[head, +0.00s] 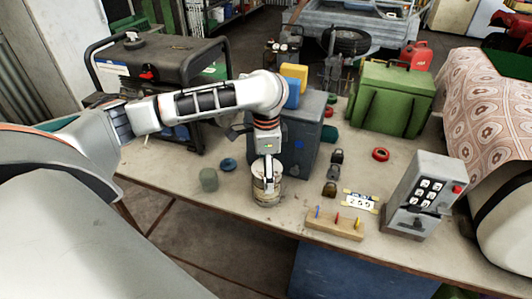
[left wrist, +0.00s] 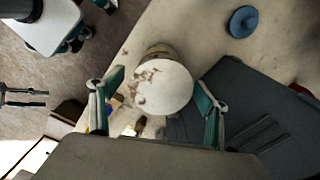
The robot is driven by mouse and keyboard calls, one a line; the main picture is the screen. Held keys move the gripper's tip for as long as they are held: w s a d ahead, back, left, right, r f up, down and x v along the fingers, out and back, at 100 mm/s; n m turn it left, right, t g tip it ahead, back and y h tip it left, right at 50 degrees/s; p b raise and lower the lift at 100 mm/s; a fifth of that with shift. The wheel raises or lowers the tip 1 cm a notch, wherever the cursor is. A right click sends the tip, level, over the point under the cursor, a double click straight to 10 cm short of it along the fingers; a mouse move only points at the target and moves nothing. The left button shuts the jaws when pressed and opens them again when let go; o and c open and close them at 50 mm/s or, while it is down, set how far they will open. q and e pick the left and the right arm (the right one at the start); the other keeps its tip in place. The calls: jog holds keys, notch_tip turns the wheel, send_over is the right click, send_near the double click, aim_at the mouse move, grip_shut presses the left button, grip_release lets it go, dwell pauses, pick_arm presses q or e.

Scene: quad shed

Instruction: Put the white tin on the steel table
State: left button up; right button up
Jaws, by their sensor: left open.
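The white tin (head: 267,190), a round can with a pale, worn top, stands upright near the front edge of the worktable. My left gripper (head: 268,168) is over it, pointing down, and partly hides it. In the left wrist view the tin's round white lid (left wrist: 163,88) shows between the two spread fingers of my left gripper (left wrist: 157,102). The gripper is open, and I cannot tell whether a finger touches the tin. My right gripper is not clearly visible. I cannot make out a separate steel table.
A generator (head: 155,75) stands back left.

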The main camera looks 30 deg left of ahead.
pick_arm(q)
notch_tip(320, 180, up, 10)
jog(key=shift+s+r, duration=0.1)
dwell(0.4)
dwell(0.5)
